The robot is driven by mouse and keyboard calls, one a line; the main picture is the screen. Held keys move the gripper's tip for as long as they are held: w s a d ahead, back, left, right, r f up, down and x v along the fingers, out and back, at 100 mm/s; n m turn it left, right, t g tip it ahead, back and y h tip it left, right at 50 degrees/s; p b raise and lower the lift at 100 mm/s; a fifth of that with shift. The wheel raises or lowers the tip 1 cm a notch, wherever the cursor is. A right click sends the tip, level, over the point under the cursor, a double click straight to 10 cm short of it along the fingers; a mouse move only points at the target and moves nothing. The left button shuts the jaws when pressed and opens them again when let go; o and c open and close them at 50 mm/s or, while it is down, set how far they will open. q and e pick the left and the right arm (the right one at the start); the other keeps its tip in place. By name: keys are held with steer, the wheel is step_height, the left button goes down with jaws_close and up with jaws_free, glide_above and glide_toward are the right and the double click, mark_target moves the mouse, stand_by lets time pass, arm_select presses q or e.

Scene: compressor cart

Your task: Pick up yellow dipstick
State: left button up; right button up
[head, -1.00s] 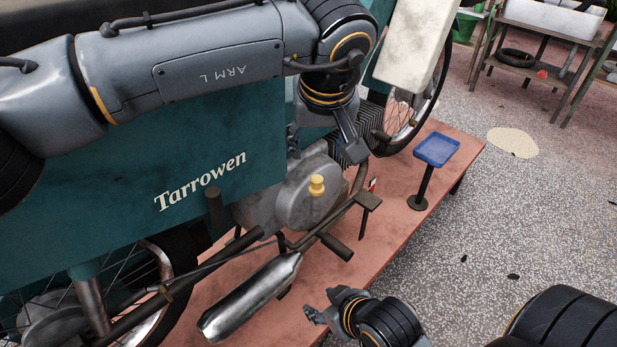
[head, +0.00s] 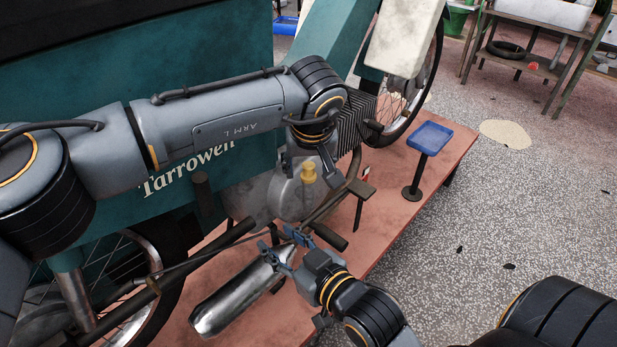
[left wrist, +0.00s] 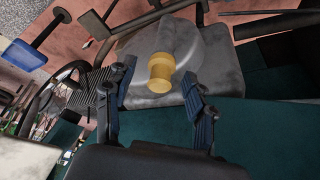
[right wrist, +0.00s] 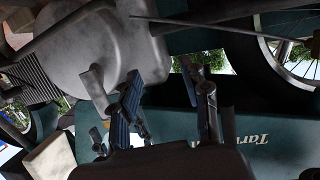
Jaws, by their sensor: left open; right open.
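The yellow dipstick (head: 308,173) is upright in the grey engine casing (head: 272,197), with its cap on top. In the left wrist view the yellow cap (left wrist: 161,70) appears between and just beyond the fingertips. My left gripper (head: 307,163) is open, close above the cap; its fingers are apart and do not visibly grip it. My right gripper (head: 284,250) is open and empty, lower down above the silver muffler.
A blue tray on a black stand (head: 430,138) stands on the pink platform (head: 400,225) to the right. Dark frame bars and a pedal (head: 361,189) pass beside the casing. The silver muffler (head: 232,298) lies below.

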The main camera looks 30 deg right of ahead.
arm_select(q)
steer(key=c, duration=1)
steer(key=shift+r, duration=0.15)
steer(key=shift+c, duration=0.2)
steer(key=shift+r, duration=0.25)
step_height(320, 180, up, 8)
steer(key=p, duration=0.2)
steer(key=shift+r+p, duration=0.2)
steer(key=shift+p, duration=0.1)
steer(key=shift+r, duration=0.45)
arm_select(e)
steer(key=s+d+f+g+h, duration=0.2)
steer(key=s+d+f+g, duration=0.1)
steer(key=s+f+g, duration=0.4)
steer(key=shift+s+d+f, duration=0.25)
steer(key=shift+s+f, duration=0.35)
steer(key=shift+f, duration=0.5)
